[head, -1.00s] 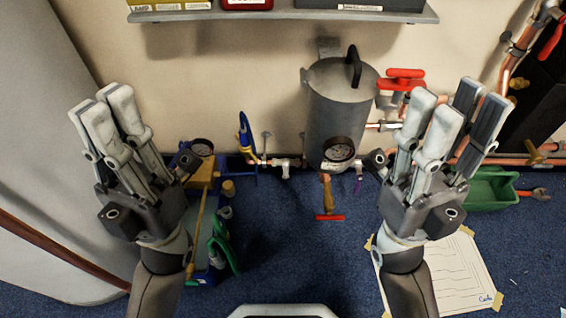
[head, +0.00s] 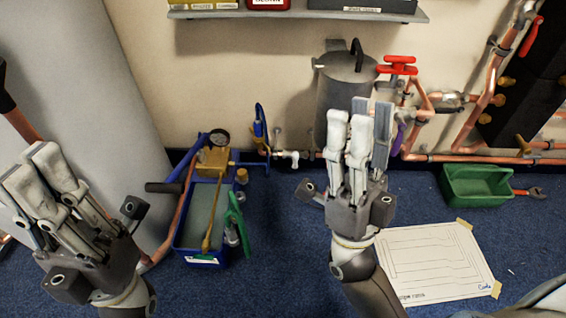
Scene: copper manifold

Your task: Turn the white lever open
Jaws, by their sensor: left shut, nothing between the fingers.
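A small white lever (head: 290,155) sits on the low pipe along the wall, left of the grey tank, in the head view. Its exact turn is too small to tell. My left gripper (head: 30,172) is at the lower left, shut and empty, well apart from the lever. My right gripper (head: 360,115) is in front of the grey tank (head: 345,85), to the right of the lever.
A blue tub (head: 205,262) with tools stands on the carpet between my grippers. A red valve handle (head: 397,66) is right of the tank. A green bin (head: 477,186) and a taped paper sheet (head: 430,262) lie at the right. A shelf (head: 300,15) is above.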

